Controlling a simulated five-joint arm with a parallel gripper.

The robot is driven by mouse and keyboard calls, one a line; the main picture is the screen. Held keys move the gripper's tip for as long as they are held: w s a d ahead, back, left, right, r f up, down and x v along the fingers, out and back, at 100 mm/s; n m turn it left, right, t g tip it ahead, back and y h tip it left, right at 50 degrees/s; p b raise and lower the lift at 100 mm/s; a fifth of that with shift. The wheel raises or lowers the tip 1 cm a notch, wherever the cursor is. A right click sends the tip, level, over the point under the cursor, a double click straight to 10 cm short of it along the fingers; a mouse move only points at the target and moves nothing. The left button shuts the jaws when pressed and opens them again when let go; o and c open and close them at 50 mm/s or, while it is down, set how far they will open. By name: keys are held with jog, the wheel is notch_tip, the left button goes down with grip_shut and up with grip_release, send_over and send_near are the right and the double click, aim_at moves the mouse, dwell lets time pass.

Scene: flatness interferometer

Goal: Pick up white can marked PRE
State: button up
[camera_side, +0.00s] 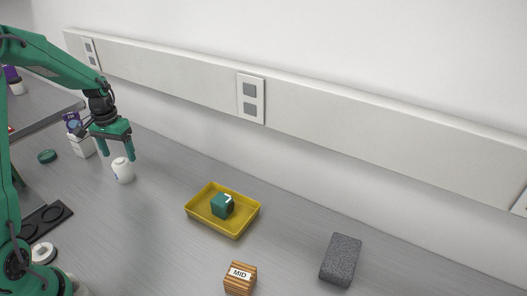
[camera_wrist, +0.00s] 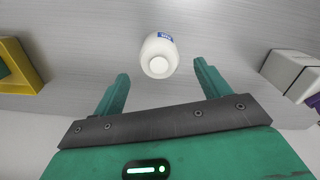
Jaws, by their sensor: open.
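The white can (camera_side: 122,171) stands on the grey bench below and beside my gripper in the side view. In the wrist view the white can (camera_wrist: 159,56) shows a small blue label near its top edge; I cannot read the letters. My gripper (camera_side: 117,157) is green and open, with its fingers pointing down. In the wrist view my gripper's fingertips (camera_wrist: 160,70) are spread to either side of the can's lower end, with nothing between them held.
A yellow tray (camera_side: 237,235) holds a green cube (camera_side: 222,205). A wooden block marked MID (camera_side: 240,278) and a dark grey block (camera_side: 341,259) lie to the right. A white box (camera_side: 83,146) and a green disc (camera_side: 47,156) are near my gripper at left.

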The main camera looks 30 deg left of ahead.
aim_at(120, 160)
jog(key=shift+s+f, duration=0.1)
jog(key=shift+f, duration=3.4)
jog(key=c, duration=1.1)
jog(key=shift+r, duration=0.15)
jog(key=shift+r, duration=0.9)
notch_tip(120, 160, up, 2)
jog(key=shift+d+r, duration=0.15)
jog(key=shift+r, duration=0.05)
jog(key=d+r, duration=0.2)
jog(key=d, duration=0.1)
jog(key=d+r, duration=0.2)
jog(key=d, duration=0.2)
jog(key=d+r, duration=0.2)
jog(key=d, duration=0.2)
jog(key=shift+d+r, duration=0.25)
jog(key=shift+r, duration=0.05)
